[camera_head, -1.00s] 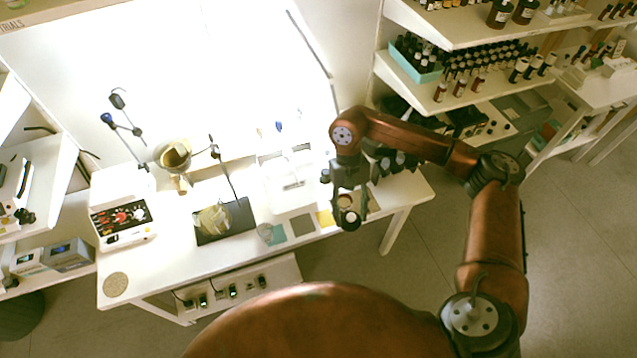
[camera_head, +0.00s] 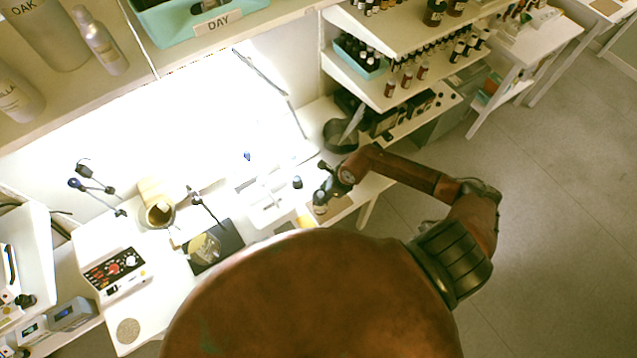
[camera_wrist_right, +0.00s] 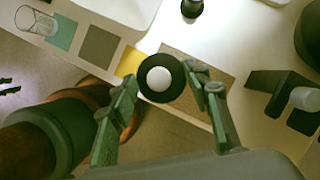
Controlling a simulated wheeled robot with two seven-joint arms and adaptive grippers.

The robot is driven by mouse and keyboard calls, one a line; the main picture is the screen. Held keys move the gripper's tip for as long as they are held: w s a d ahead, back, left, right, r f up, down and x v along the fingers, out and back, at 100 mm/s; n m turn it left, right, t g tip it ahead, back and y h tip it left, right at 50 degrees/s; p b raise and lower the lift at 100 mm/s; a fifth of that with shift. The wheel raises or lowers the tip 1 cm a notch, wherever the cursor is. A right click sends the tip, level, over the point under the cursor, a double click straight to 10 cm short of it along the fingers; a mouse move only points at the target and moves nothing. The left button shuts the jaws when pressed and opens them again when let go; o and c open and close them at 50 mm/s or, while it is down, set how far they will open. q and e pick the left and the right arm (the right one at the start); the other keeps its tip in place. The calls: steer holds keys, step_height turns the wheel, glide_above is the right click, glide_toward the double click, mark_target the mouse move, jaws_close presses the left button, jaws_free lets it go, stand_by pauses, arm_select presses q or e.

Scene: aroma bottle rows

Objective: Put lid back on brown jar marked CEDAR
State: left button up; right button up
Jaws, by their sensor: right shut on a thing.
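In the right wrist view, a round black piece with a white round centre (camera_wrist_right: 160,79), which looks like a lid, sits between the fingertips of my right gripper (camera_wrist_right: 163,98). The gripper is shut on it. In the head view my right gripper (camera_head: 322,197) is over the right end of the white table, small and partly hidden by its own arm. I cannot make out a brown jar marked CEDAR; no such label is readable. Whether anything stands right below the held piece is hidden. My left gripper is not in view.
A tan mat (camera_wrist_right: 222,73), yellow, grey (camera_wrist_right: 99,46) and teal squares lie near the table edge. A small dark bottle (camera_wrist_right: 192,6) and a glass (camera_wrist_right: 37,20) stand nearby. Black holders (camera_wrist_right: 275,90) are at the right. Shelves of bottles (camera_head: 405,75) stand beyond.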

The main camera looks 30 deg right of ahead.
steer(key=shift+d+f+m, duration=0.1)
steer(key=shift+f+m, duration=0.1)
steer(key=shift+m, duration=0.1)
steer(key=shift+f+b, duration=1.25)
steer(key=shift+f, duration=0.3)
steer(key=shift+f+b, duration=1.2)
steer(key=shift+f, duration=0.35)
steer(key=shift+c, duration=0.2)
steer(key=shift+w+r, duration=0.1)
steer(key=shift+r, duration=0.05)
steer(key=o, duration=1)
steer(key=shift+o, duration=0.3)
